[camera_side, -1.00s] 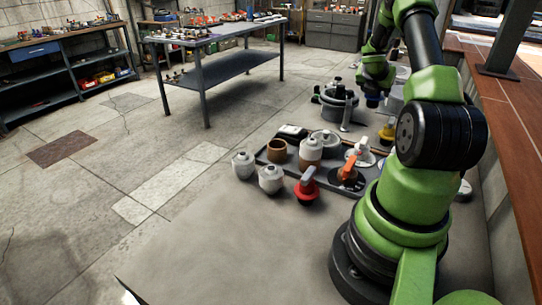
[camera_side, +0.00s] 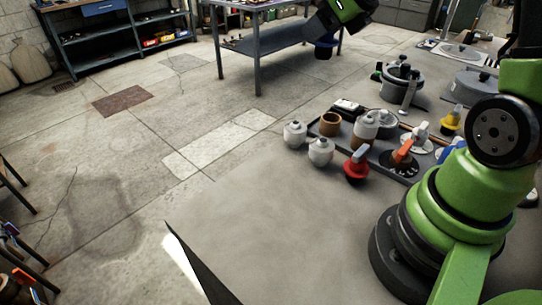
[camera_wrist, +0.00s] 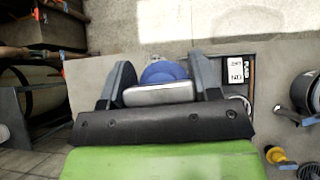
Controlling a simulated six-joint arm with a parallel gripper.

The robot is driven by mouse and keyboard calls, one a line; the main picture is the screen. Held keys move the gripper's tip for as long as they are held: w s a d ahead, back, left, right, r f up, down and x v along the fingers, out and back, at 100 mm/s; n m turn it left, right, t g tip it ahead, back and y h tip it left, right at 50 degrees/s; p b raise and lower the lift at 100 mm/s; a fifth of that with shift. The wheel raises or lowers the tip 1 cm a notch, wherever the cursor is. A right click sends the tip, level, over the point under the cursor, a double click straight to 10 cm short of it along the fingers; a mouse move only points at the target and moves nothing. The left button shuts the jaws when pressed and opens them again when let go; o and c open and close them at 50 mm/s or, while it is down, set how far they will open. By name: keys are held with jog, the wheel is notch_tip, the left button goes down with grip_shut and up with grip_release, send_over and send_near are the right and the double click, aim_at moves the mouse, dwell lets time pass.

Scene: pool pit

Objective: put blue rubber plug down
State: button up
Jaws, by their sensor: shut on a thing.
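My gripper (camera_wrist: 163,78) is shut on the blue rubber plug (camera_wrist: 163,71), with a dark finger on each side of it. The plug's blue round top shows past a pale grey block in the wrist view.
A dark tray (camera_side: 398,172) holds a brown cup (camera_side: 330,124), jars and an orange-handled piece (camera_side: 402,153). A red plug (camera_side: 356,168) and white jars (camera_side: 320,151) stand in front. A grey pot (camera_side: 401,88) stands behind. The near grey surface (camera_side: 270,235) is clear.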

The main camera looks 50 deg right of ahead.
jog(key=w+a+f+n+g+y, duration=0.2)
jog(key=a+f+n+g+y, duration=0.4)
jog(key=a+f+n, duration=0.65)
jog(key=shift+m+t+y, duration=0.25)
jog(key=shift+t+y, duration=0.35)
jog(key=shift+y, duration=0.1)
jog(key=shift+a+f, duration=0.2)
jog(key=shift+f, duration=1.35)
jog(key=shift+a+f, duration=0.15)
jog(key=shift+f, duration=1.45)
jog(key=shift+a+f, duration=0.2)
jog(key=shift+f, duration=1.35)
jog(key=shift+f, duration=0.1)
jog(key=o, duration=1)
